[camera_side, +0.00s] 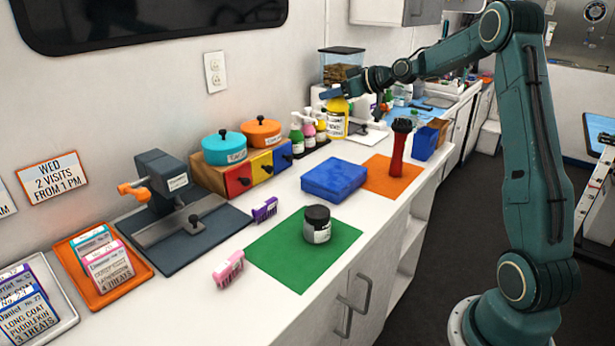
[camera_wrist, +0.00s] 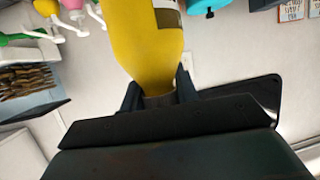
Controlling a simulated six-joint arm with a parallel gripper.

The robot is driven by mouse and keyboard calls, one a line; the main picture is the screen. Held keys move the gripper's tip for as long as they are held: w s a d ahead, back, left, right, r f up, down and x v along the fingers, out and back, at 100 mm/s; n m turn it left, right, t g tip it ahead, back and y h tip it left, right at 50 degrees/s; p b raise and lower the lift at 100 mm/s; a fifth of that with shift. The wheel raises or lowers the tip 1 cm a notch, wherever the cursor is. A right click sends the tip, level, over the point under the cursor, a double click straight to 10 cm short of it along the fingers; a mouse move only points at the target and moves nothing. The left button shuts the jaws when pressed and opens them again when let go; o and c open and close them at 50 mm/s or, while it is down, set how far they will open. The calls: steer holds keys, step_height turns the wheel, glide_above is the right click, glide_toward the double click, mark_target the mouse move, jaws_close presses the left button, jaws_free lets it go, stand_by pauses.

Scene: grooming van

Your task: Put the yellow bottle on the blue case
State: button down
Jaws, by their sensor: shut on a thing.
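The yellow bottle (camera_side: 337,119) is in my gripper (camera_side: 333,93), near the back wall in the side view. My gripper is shut on the bottle's upper end. In the wrist view the yellow bottle (camera_wrist: 152,40) stands out between the two fingers of my gripper (camera_wrist: 160,92). I cannot tell from the side view whether the bottle's base touches the counter. The blue case (camera_side: 335,180) lies flat and closed on the counter, in front of the bottle, with its top bare.
Pump bottles (camera_side: 308,130) stand left of the yellow bottle. A red flashlight-like object (camera_side: 398,150) stands on the orange mat (camera_side: 385,182), right of the case. A dark jar (camera_side: 317,226) stands on the green mat (camera_side: 285,255). Drawers (camera_side: 262,166) with pots are left.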

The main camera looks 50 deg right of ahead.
mark_target(336, 130)
steer(key=shift+f, duration=5.75)
steer(key=c, duration=1.1)
jaws_free()
steer(key=shift+o, duration=0.2)
steer(key=shift+v, duration=0.8)
steer(key=v, duration=1)
steer(key=shift+s, duration=0.25)
